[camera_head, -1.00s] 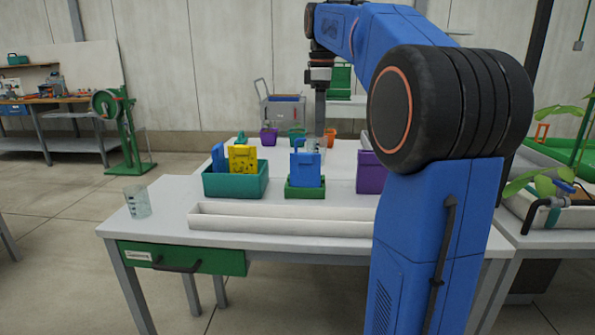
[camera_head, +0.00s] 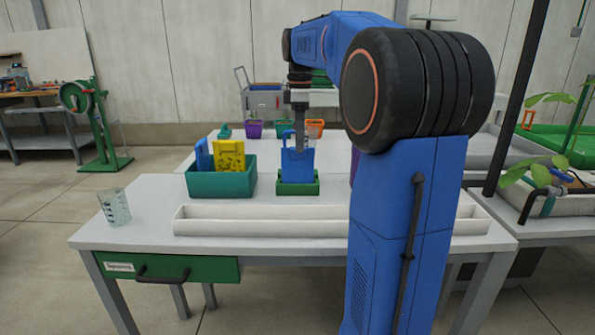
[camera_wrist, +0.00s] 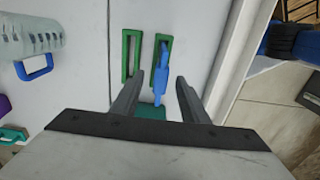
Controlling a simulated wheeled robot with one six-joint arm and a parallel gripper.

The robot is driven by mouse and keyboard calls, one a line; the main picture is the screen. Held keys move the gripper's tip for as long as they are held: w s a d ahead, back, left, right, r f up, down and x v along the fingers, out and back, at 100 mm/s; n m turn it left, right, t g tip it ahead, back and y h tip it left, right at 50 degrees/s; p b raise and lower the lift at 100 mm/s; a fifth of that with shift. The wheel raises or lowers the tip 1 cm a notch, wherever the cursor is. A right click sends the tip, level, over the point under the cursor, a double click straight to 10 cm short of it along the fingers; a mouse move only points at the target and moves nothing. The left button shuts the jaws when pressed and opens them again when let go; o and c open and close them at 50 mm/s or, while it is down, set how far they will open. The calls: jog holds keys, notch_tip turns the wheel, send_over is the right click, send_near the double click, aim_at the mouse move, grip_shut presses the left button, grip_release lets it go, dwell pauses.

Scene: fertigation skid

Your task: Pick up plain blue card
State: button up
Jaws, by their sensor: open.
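A blue card (camera_head: 297,168) with a narrower top stands upright in a small green holder (camera_head: 298,188) on the white table. No pattern shows on its face. My gripper (camera_head: 299,145) points down directly above it, its tips at the card's top. In the wrist view my gripper (camera_wrist: 160,78) is open, with the blue card (camera_wrist: 163,82) between its two fingers, seen nearly edge-on. I cannot tell whether either finger touches it. Another blue card (camera_head: 203,158) stands in the teal bin (camera_head: 220,186) beside a yellow patterned card (camera_head: 229,157).
A long white trough (camera_head: 250,228) lies in front of the holder. A clear beaker (camera_head: 115,207) stands at the table's left. Small pots, purple (camera_head: 254,130) and orange (camera_head: 315,128), stand behind. The wrist view shows an empty green slotted frame (camera_wrist: 126,60).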

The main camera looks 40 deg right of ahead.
aim_at(298, 156)
jog(key=shift+w+a+f, duration=0.1)
jog(key=shift+a+f, duration=0.05)
jog(key=shift+f, duration=1.8)
jog(key=shift+a+f, duration=0.15)
jog(key=shift+f, duration=1.75)
grip_shut()
